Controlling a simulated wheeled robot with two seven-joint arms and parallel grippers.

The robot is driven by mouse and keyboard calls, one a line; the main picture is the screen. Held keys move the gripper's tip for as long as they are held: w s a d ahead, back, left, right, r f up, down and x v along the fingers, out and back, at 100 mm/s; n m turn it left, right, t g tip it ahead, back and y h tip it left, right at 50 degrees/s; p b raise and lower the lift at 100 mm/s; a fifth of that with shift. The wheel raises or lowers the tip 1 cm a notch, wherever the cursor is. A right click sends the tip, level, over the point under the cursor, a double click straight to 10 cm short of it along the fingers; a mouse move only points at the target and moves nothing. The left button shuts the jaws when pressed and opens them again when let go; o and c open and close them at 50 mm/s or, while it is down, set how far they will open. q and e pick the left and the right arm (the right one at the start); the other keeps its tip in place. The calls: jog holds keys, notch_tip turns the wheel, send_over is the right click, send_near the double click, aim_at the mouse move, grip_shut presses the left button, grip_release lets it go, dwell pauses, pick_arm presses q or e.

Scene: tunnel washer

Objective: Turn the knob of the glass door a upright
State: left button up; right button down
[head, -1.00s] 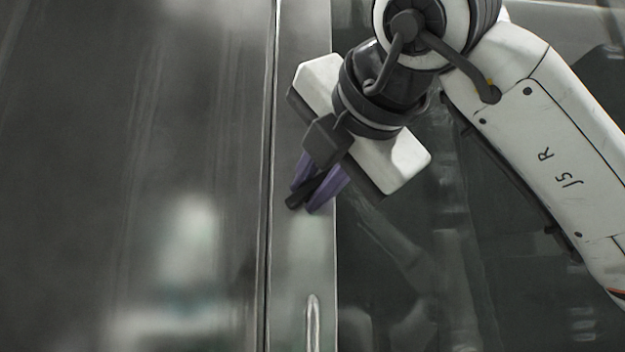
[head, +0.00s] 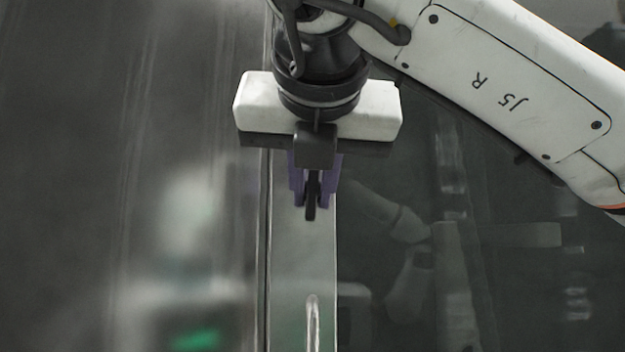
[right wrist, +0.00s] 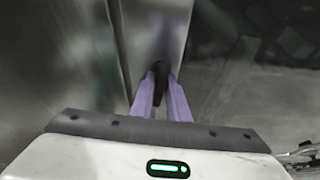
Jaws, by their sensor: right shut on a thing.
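The knob (head: 311,208) is a small black bar on the metal frame strip of the glass door (head: 480,230). It stands upright in the head view, with its lower end showing below the fingertips. My right gripper (head: 313,190) has purple fingers, one on each side of the knob, and is shut on it. In the right wrist view the dark knob (right wrist: 161,72) shows between the two purple fingertips of my right gripper (right wrist: 161,88). The fingers hide part of the knob. My left gripper is not in view.
A metal handle bar (head: 313,320) stands on the frame strip below the gripper. A brushed metal panel (head: 120,150) fills the left side, beyond a narrow vertical seam. The dark glass at right shows blurred reflections.

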jog(key=shift+n, duration=0.4)
dwell(0.3)
jog(key=c, duration=1.8)
grip_release()
jog(key=shift+c, duration=0.2)
jog(key=shift+s, duration=0.1)
jog(key=b+v, duration=0.1)
jog(key=v, duration=0.9)
jog(key=shift+b, duration=0.3)
jog(key=shift+a+r, duration=0.15)
